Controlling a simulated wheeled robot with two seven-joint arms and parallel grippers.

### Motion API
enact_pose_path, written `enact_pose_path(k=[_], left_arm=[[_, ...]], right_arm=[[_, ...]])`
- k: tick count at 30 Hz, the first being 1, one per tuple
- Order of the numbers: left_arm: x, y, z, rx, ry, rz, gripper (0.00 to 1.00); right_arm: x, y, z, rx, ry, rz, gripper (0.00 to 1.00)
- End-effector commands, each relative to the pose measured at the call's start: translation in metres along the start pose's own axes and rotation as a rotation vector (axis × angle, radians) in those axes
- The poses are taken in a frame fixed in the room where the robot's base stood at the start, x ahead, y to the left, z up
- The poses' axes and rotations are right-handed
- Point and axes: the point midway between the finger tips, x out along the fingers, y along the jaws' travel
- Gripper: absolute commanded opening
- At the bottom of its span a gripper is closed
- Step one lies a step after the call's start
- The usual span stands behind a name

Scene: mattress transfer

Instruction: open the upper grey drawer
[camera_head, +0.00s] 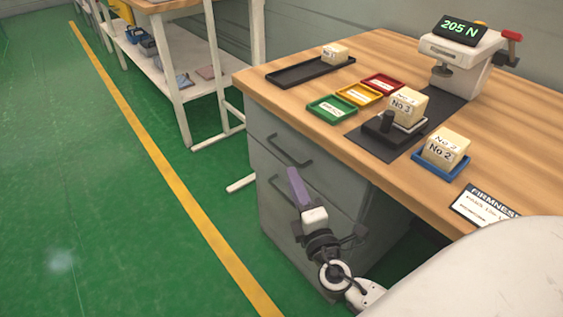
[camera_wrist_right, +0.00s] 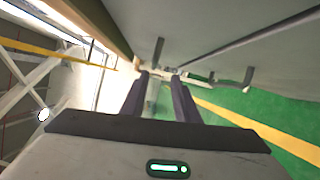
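The upper grey drawer (camera_head: 264,133) is in the cabinet under the wooden table in the head view and looks shut. Its dark bar handle (camera_head: 289,151) shows above and left of my right gripper. My right gripper (camera_head: 295,176), with purple fingers, is in front of the cabinet and overlaps the lower drawer's handle (camera_head: 312,192) in the picture. In the right wrist view, my right gripper (camera_wrist_right: 160,76) has its fingers apart with nothing seen held. A handle (camera_wrist_right: 155,58), probably the upper one, shows near the fingertips; contact cannot be told. My left gripper is out of view.
The wooden table (camera_head: 500,125) carries a black tray (camera_head: 290,74), small coloured trays, labelled blocks and a force gauge (camera_head: 465,45). A white shelf rack (camera_head: 200,85) stands behind left. The green floor (camera_head: 90,200) left of the cabinet is clear.

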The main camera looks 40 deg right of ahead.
Motion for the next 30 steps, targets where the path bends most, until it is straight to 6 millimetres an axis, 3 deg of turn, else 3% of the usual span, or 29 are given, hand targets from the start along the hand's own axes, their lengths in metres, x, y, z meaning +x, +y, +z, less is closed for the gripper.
enact_pose_path(k=[7,19,24,30], left_arm=[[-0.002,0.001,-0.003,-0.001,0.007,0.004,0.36],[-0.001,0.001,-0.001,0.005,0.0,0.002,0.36],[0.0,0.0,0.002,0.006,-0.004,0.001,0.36],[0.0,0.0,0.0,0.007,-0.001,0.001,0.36]], right_arm=[[0.022,0.011,0.0,-0.051,-0.002,0.051,0.28],[0.091,0.013,0.0,-0.048,0.0,0.047,0.28],[0.105,0.013,0.0,-0.048,0.0,0.046,0.28],[0.107,0.013,-0.001,-0.048,0.001,0.045,0.28]])
